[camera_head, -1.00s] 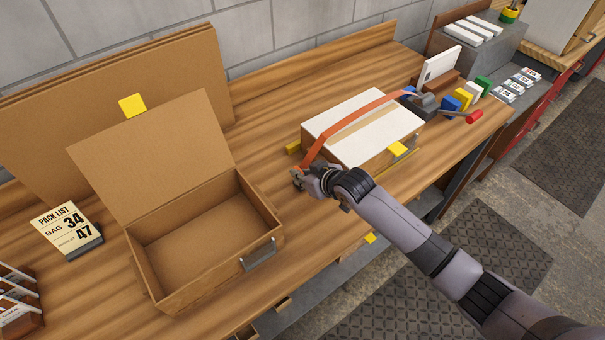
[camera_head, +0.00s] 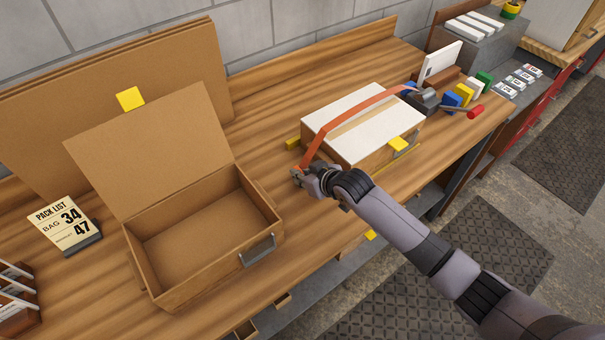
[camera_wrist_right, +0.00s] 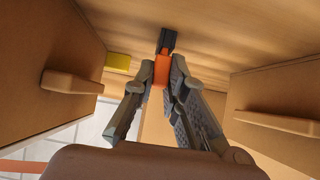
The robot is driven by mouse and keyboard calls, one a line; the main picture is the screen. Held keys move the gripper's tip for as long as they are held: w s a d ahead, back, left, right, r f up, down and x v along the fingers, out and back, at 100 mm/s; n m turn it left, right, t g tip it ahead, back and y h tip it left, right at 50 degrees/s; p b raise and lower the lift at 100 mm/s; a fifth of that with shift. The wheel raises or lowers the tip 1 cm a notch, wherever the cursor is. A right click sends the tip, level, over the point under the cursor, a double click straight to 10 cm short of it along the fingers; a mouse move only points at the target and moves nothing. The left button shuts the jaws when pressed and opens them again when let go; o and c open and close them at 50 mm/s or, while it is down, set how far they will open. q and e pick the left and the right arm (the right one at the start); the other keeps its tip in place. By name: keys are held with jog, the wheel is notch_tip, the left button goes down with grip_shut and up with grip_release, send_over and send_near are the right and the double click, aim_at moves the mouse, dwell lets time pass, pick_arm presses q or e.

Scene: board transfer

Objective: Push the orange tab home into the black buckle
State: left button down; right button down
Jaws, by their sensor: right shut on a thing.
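The orange tab (camera_wrist_right: 160,74) is between the fingertips of my right gripper (camera_wrist_right: 162,72) in the right wrist view. The gripper is shut on it. The black buckle (camera_wrist_right: 166,40) sits just beyond the tab, in line with it. The tab's front end meets or nearly meets the buckle's mouth; I cannot tell how far in it is. In the head view my right gripper (camera_head: 299,177) is low over the bench, between the two boxes, and hides the tab and buckle. The orange strap (camera_head: 345,119) runs from there over the white-topped box (camera_head: 345,105). My left gripper is not in view.
An open cardboard box (camera_head: 180,215) stands left of my right gripper. A grey ratchet with a red handle (camera_head: 474,112) lies right of the white-topped box. A yellow block (camera_wrist_right: 117,63) is beside the buckle. Box walls with wooden handles flank the gripper.

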jog(key=shift+f, duration=0.35)
jog(key=c, duration=1.5)
grip_release()
jog(key=shift+c, duration=0.2)
jog(key=shift+r, duration=0.1)
jog(key=v, duration=1.2)
